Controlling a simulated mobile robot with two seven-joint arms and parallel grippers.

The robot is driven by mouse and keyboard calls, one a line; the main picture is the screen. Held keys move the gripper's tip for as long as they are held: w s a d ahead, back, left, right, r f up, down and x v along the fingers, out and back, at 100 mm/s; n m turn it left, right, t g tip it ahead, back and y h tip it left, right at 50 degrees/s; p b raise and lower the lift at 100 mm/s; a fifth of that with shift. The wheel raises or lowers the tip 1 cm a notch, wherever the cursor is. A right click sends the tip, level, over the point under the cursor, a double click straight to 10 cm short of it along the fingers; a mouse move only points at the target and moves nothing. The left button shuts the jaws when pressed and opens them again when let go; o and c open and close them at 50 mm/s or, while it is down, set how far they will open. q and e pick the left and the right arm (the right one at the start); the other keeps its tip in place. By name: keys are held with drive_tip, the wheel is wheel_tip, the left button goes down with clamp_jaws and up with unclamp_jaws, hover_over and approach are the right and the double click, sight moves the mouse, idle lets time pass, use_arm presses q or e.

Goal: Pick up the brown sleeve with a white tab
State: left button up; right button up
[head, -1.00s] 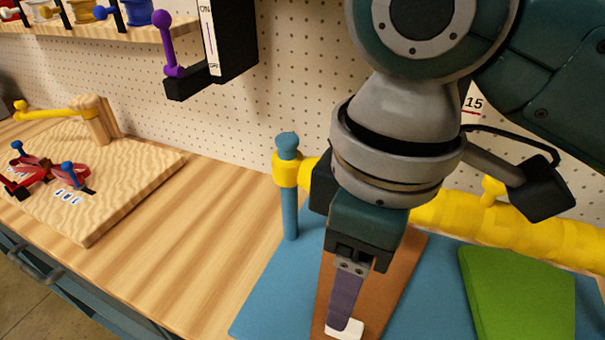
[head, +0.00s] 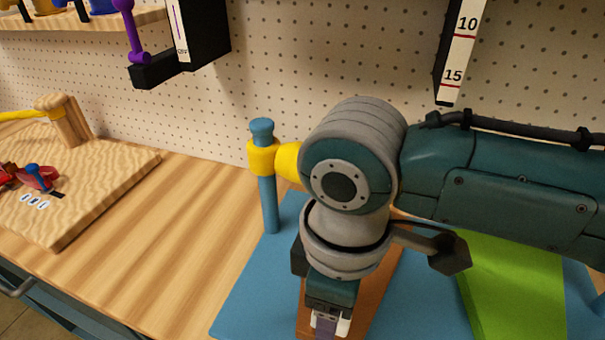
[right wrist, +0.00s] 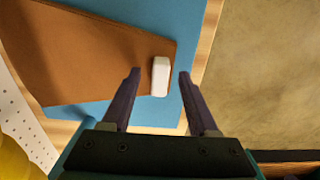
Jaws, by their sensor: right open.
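The brown sleeve (head: 374,292) lies on a blue mat (head: 245,290), partly hidden by my right arm in the head view. In the right wrist view the sleeve (right wrist: 95,55) shows with its white tab (right wrist: 160,77) at one end. My right gripper (right wrist: 159,74) is open, with one finger on each side of the white tab. I see a gap on both sides and cannot tell how far the tips are above the mat. My left gripper is not in view.
A green sleeve (head: 510,285) lies to the right on the mat. A blue post (head: 268,200) with a yellow collar stands at the mat's back left. A wooden board (head: 75,190) with red items is at the left. Bare wood lies between.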

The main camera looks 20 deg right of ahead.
clamp_jaws()
idle(0.4)
